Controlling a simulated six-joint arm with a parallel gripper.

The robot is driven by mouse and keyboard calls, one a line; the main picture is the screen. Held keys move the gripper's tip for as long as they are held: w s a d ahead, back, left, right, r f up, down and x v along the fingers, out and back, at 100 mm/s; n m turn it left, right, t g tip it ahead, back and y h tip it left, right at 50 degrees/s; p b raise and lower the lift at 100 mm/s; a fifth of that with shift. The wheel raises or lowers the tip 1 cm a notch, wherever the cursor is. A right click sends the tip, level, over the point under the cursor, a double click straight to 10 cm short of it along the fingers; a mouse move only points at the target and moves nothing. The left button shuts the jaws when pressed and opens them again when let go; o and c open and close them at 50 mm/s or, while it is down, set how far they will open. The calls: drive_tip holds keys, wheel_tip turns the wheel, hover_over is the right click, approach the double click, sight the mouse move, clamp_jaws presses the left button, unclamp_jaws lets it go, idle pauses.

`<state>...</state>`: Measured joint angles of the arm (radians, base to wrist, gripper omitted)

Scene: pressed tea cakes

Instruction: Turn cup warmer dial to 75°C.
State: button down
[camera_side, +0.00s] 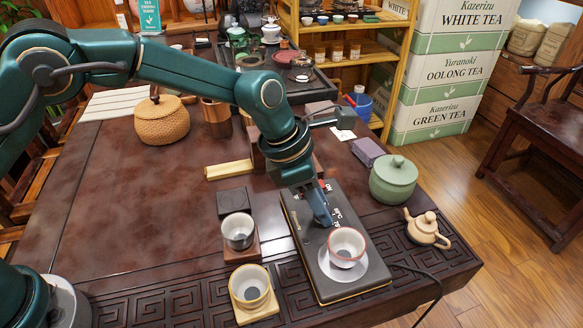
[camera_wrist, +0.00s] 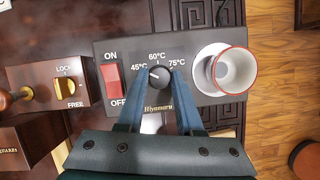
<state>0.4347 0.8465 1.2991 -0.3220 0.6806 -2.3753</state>
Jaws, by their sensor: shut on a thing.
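The cup warmer (camera_side: 301,226) is a flat black unit on the table; its panel also shows in the wrist view (camera_wrist: 131,52). Its dial (camera_wrist: 159,76) is round and dark, below printed marks 45°C, 60°C and 75°C. A small white line on the dial seems to lean up and left, towards 45°C; its exact setting is hard to read. My gripper (camera_wrist: 161,80) is shut on the dial, one finger on each side. In the side view my gripper (camera_side: 325,215) reaches down to the panel and hides the dial.
A red ON/OFF switch (camera_wrist: 112,80) is left of the dial. A red-rimmed white cup (camera_side: 346,243) stands on the warmer's pale plate, close to my fingers. A LOCK/FREE box (camera_wrist: 40,84) stands left of the warmer. A green lidded jar (camera_side: 393,182) and teapot (camera_side: 427,229) are to the right.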

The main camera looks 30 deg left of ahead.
drive_tip(key=shift+m, duration=0.3)
drive_tip(key=m+g, duration=0.1)
drive_tip(key=m, duration=0.1)
drive_tip(key=m+g, duration=0.1)
drive_tip(key=m, duration=0.1)
drive_tip(key=shift+w+a+m+h, duration=0.1)
drive_tip(key=shift+w+m+h, duration=0.05)
drive_tip(key=shift+m+h, duration=0.2)
drive_tip(key=shift+m+g, duration=0.4)
drive_tip(key=shift+m, duration=0.65)
drive_tip(key=shift+m+g, duration=0.4)
drive_tip(key=shift+m, duration=0.5)
